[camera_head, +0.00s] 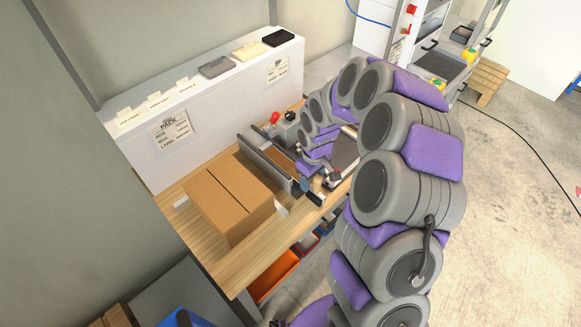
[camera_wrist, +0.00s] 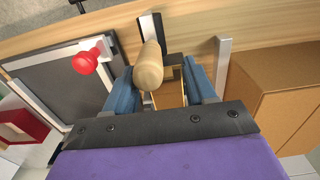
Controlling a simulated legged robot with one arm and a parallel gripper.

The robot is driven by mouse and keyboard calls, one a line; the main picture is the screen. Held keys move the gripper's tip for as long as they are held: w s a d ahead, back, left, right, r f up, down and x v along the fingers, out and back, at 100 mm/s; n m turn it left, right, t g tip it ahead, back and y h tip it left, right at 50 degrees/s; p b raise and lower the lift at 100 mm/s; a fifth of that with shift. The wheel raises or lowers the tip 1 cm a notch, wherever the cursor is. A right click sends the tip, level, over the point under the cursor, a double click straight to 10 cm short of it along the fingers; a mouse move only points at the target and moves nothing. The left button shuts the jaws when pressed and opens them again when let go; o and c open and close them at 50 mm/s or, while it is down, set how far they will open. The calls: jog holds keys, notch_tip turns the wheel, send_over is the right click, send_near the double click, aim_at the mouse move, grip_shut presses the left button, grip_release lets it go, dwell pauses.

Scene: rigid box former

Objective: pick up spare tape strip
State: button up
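My gripper (camera_wrist: 160,72) is open in the wrist view, its two blue fingers spread apart. A tan rounded handle (camera_wrist: 148,66) shows between them, with gaps on both sides. A small amber-brown piece (camera_wrist: 172,88) shows beside the handle, also between the fingers; it may be the tape strip, but I cannot tell for sure. In the head view my gripper (camera_head: 310,184) is low over the bench, just right of the cardboard box (camera_head: 232,190). My arm hides much of that spot.
The wooden bench (camera_head: 245,262) has a grey upright plate (camera_head: 266,163) beside the box. A red knob (camera_wrist: 88,60) stands by a dark panel (camera_wrist: 75,85) left of my fingers. A metal bracket (camera_wrist: 222,65) stands to their right. An orange bin (camera_head: 275,276) sits below.

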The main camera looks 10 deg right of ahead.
jog(key=shift+a, duration=0.2)
jog(key=c, duration=0.5)
grip_shut()
jog(key=shift+r, duration=0.15)
